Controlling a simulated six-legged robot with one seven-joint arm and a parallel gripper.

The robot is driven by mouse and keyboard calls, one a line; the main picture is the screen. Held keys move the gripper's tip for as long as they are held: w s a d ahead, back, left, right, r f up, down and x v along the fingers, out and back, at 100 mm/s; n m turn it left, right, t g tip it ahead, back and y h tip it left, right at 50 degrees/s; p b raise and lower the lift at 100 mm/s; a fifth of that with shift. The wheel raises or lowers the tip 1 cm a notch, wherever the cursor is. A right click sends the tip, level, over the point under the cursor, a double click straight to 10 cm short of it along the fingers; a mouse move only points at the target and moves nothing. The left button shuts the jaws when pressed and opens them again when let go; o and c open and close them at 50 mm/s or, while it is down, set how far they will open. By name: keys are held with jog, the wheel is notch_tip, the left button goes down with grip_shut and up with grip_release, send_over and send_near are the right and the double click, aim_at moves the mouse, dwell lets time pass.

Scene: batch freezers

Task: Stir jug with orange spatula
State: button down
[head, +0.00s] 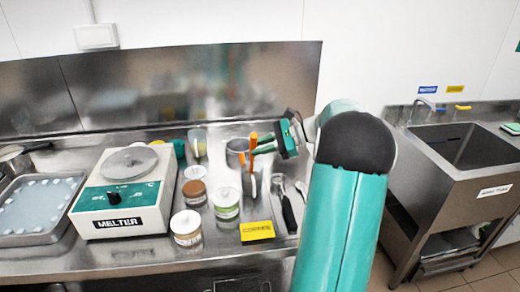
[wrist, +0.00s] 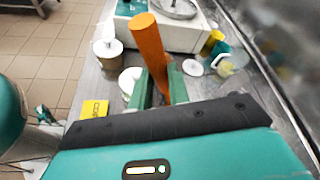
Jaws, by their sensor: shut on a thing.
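My gripper (head: 266,145) is at the right of the steel containers, above the counter. It is shut on the orange spatula (wrist: 149,45), whose thick orange handle rises between the green fingers in the wrist view. In the head view the orange spatula (head: 252,146) stands roughly upright beside the fingers. A steel jug (head: 235,158) stands just left of and behind it. A smaller steel vessel (head: 250,186) stands in front, below the orange handle. The spatula's lower end is hidden, so I cannot tell which vessel it is in, if any.
The melter (head: 124,195) stands left, with several lidded tubs (head: 186,228) beside it. A yellow label (head: 257,230) and dark-handled utensils (head: 287,212) lie in front. A clear jug (head: 197,143) stands behind. A tray (head: 38,210) is far left, a sink (head: 468,148) right.

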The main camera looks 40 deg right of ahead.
notch_tip(320, 180, up, 6)
jog(key=s+a, duration=0.1)
jog(key=s, duration=0.1)
jog(key=shift+a+f, duration=0.15)
dwell(0.4)
dwell(0.7)
notch_tip(320, 180, up, 5)
dwell(0.6)
